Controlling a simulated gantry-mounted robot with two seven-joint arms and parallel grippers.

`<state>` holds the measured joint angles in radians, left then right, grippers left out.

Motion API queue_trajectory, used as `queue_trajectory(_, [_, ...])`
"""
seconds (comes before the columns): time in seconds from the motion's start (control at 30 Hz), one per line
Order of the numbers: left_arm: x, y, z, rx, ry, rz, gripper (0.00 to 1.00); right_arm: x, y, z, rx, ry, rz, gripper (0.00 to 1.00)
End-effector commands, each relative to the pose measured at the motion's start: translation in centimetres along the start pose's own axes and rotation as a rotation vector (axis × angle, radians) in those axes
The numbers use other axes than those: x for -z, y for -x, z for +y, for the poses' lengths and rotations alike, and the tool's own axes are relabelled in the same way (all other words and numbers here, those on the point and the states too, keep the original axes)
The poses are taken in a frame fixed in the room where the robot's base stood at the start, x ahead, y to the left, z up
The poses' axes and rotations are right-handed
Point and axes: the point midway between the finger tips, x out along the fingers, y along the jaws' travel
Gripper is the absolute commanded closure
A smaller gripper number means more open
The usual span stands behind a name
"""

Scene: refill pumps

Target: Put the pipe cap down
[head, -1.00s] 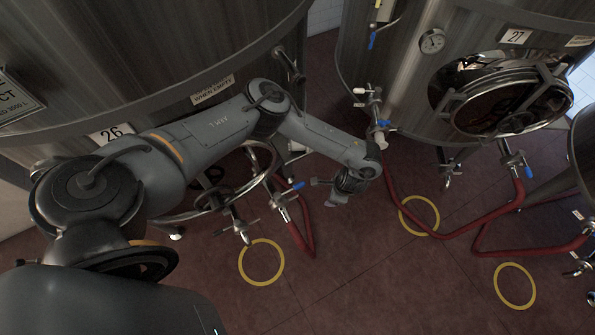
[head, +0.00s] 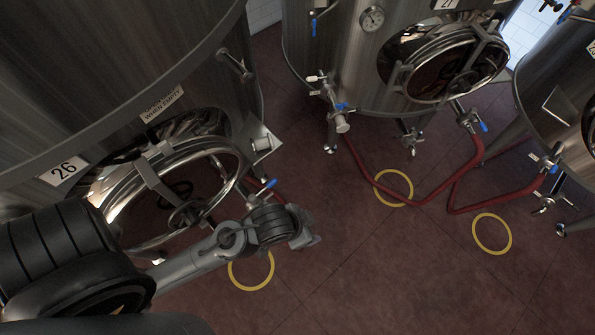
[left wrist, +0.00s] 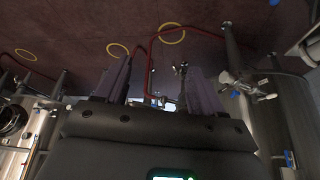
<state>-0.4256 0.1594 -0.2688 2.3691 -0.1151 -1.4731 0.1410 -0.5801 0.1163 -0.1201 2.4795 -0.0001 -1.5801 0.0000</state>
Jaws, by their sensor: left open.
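My left gripper (head: 310,240) hangs in front of tank 26, above the red-brown floor. In the left wrist view its two fingers (left wrist: 160,82) stand apart, with a gap between them. I see no pipe cap held between the fingers. I cannot pick out a loose pipe cap on the floor or on a fitting; the parts there are too small and dark. My right gripper is in neither view.
Tank 26 (head: 110,90) stands close on the left, its round hatch (head: 185,190) beside my forearm. Tank 27 (head: 345,75) is at the back. Red hoses (head: 430,203) run over the floor near yellow rings (head: 492,234). The front right floor is clear.

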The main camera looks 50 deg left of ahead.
Motion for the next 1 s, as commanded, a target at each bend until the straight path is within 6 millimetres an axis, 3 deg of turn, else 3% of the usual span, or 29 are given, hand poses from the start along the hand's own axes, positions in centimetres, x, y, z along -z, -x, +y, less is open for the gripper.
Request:
queue_trajectory(0.1, [-3.5, 1.6, -2.9, 0.04, 0.067, -0.078, 0.32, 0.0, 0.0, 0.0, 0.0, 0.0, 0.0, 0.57])
queue_trajectory(0.3, [-6.0, 2.9, -4.9, 0.069, 0.107, -0.135, 0.32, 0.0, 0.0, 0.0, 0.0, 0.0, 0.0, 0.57])
queue_trajectory(0.73, [-5.8, 3.6, -5.0, 0.07, 0.107, -0.137, 0.32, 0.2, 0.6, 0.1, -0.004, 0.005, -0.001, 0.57])
queue_trajectory(0.87, [-5.0, 5.2, -5.0, 0.07, 0.107, -0.137, 0.32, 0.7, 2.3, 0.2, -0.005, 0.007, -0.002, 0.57])
queue_trajectory(1.0, [-3.6, 8.0, -5.0, 0.07, 0.107, -0.136, 0.32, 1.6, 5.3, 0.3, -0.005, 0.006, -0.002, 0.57])
